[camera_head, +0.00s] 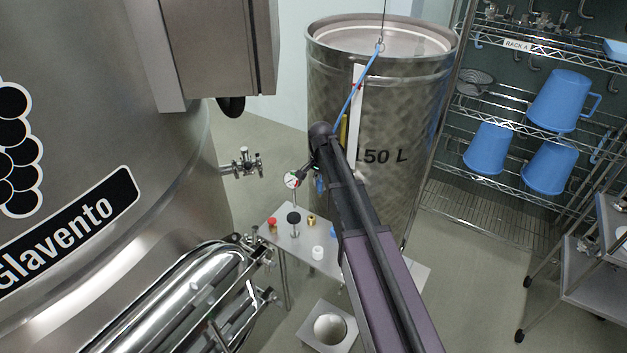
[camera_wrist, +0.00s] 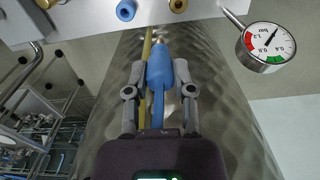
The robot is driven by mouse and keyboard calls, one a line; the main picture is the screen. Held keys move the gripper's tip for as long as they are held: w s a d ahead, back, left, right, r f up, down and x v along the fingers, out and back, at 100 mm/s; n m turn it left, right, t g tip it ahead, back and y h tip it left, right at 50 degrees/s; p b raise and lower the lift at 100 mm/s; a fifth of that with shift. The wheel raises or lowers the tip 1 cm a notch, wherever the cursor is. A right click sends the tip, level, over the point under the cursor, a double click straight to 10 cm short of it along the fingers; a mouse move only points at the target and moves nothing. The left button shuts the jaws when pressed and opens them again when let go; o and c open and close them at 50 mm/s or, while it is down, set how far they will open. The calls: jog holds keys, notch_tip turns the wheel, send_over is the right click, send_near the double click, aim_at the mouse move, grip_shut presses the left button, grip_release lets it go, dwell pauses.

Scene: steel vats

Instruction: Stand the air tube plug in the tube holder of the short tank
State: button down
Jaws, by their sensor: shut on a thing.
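My gripper (camera_wrist: 160,78) is shut on a blue air tube plug (camera_wrist: 160,62) in the wrist view, one finger on each side of it. A thin blue tube (camera_wrist: 158,108) runs from the plug back between the fingers. In the head view, the blue tube (camera_head: 367,68) hangs from a hook over the steel tank (camera_head: 405,110) marked 50 L, whose first characters my arm may hide. In that view my arm mostly hides my gripper and the plug. I cannot tell which fitting is the tube holder.
A metal plate (camera_head: 293,242) carries a red knob (camera_head: 272,224), a black knob (camera_head: 294,218), a brass fitting (camera_head: 311,219) and a white cylinder (camera_head: 318,253). A pressure gauge (camera_wrist: 266,45) stands beside it. A large vat (camera_head: 80,110) fills the left; a rack (camera_head: 505,120) stands right.

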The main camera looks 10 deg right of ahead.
jog(key=s+d+f+m+b, duration=0.2)
jog(key=s+d+f+b, duration=0.2)
jog(key=d+f, duration=0.1)
jog(key=shift+s, duration=0.2)
jog(key=shift+f+b, duration=0.25)
jog(key=shift+b, duration=0.05)
jog(key=shift+f+b, duration=2.75)
jog(key=shift+f, duration=0.05)
jog(key=shift+f+b, duration=1.65)
dwell(0.5)
jog(key=shift+c, duration=2)
grip_release()
jog(key=shift+r, duration=0.2)
